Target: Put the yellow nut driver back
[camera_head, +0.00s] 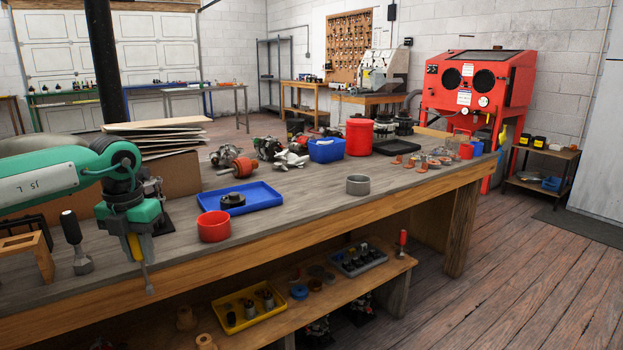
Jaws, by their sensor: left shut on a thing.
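My left gripper (139,237) points down at the left, above the front edge of the workbench. It is shut on the yellow nut driver (134,246), whose yellow handle shows between the fingers. Its grey shaft hangs down below the fingers, tip lowest, in front of the bench edge in the picture. A wooden rack (40,257) with openings in its top stands on the bench at the far left, left of the gripper. A black-handled tool (71,228) with a grey metal end stands upright between rack and gripper. My right gripper is not in view.
A red bowl (214,227) and a blue tray (262,193) with a dark round part lie right of the gripper. A grey ring (358,184) stands farther right. The lower shelf holds a yellow tray (228,325). The bench front between bowl and ring is clear.

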